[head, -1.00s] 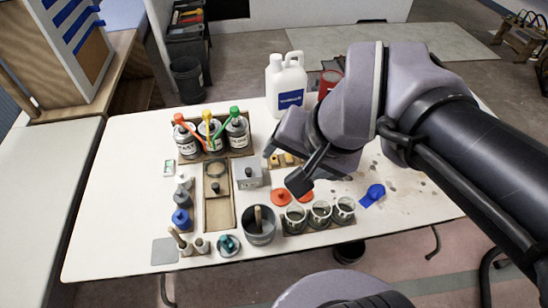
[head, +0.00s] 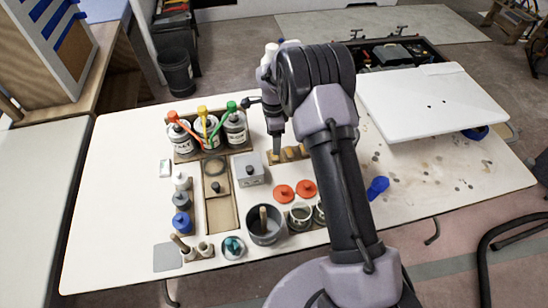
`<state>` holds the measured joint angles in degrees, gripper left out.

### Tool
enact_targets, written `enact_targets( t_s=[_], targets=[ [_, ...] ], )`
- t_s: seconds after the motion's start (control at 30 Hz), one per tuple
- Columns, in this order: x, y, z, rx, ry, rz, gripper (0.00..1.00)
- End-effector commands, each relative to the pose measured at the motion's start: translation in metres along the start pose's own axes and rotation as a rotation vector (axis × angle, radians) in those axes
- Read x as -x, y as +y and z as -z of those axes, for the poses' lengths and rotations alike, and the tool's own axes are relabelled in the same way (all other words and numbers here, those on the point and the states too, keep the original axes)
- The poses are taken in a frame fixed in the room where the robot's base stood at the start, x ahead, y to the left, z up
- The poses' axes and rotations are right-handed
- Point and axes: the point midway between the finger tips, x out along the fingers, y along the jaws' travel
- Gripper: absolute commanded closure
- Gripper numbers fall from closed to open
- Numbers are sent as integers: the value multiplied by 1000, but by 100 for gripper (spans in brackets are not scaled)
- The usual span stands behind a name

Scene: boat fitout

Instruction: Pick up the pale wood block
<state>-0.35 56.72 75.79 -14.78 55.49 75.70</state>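Several small tan wood blocks (head: 290,152) stand in a low wooden holder right of the grey box, near the middle of the table. They are too small to tell surely which is the pale one. My gripper (head: 276,151) points down at the left end of this holder. Its dark fingertip reaches the leftmost block or just above it; I cannot tell whether they touch. The finger gap is not clear from here, and my arm hides what lies behind and to the right.
Bottles with red, yellow and green tops (head: 207,133) stand left of my gripper. A grey box (head: 249,169), two orange-red lids (head: 295,190) and a grey pot (head: 265,232) are close by. A white board (head: 432,101) is at the right, beside a blue item (head: 378,187).

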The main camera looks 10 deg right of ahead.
Motion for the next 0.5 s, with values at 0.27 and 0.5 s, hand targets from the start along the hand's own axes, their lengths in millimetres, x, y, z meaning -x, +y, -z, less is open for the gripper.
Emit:
enact_targets(
  t_s=[0.27,0.5],
  targets=[
    [-34,1,1,0,0,0,27],
    [-74,3,3,1,-1,0,27]
  ],
)
